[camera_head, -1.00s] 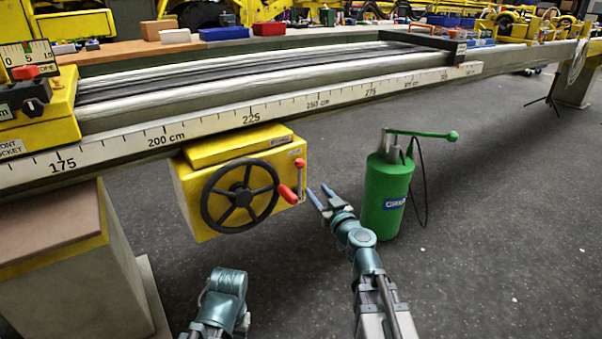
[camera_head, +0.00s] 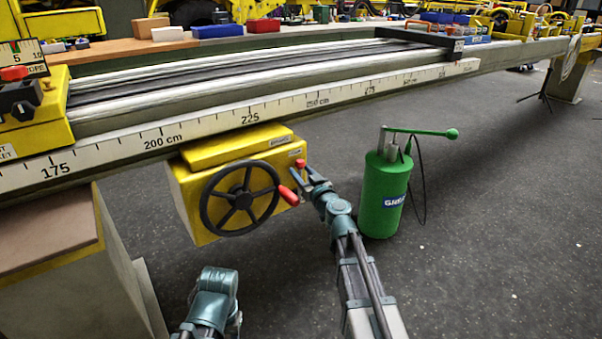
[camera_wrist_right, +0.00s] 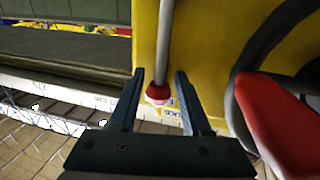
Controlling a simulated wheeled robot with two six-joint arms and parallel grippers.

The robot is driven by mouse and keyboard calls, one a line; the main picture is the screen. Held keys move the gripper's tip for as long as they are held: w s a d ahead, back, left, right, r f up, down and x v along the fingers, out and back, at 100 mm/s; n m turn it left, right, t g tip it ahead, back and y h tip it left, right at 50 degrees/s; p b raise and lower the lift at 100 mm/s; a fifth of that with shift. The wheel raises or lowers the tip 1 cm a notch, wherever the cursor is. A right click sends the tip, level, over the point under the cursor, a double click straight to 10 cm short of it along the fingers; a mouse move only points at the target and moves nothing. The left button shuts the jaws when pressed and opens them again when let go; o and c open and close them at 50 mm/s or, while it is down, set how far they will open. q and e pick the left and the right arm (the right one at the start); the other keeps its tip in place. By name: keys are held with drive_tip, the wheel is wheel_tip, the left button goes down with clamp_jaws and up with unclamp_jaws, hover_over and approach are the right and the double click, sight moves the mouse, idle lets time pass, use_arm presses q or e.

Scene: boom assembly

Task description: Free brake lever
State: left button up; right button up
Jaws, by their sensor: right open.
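The brake lever (camera_head: 300,163) is a thin grey rod with a red knob, at the right side of the yellow gearbox (camera_head: 205,195) under the boom. Its red knob (camera_wrist_right: 157,92) shows in the right wrist view between my fingers, and the rod (camera_wrist_right: 165,40) runs away along the yellow face. My right gripper (camera_head: 303,174) is open at the knob; it also shows in the right wrist view (camera_wrist_right: 160,85). A gap shows beside the knob toward the right finger; contact with the left finger cannot be told. Of my left arm only teal links show, without fingers.
The black handwheel (camera_head: 240,197) with its red crank handle (camera_head: 288,195) is close beside my right gripper. A green pump canister (camera_head: 383,195) with a long handle stands to the right. The boom with its scale (camera_head: 250,118) runs overhead. Floor at right is open.

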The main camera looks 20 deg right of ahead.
clamp_jaws()
idle(1.3)
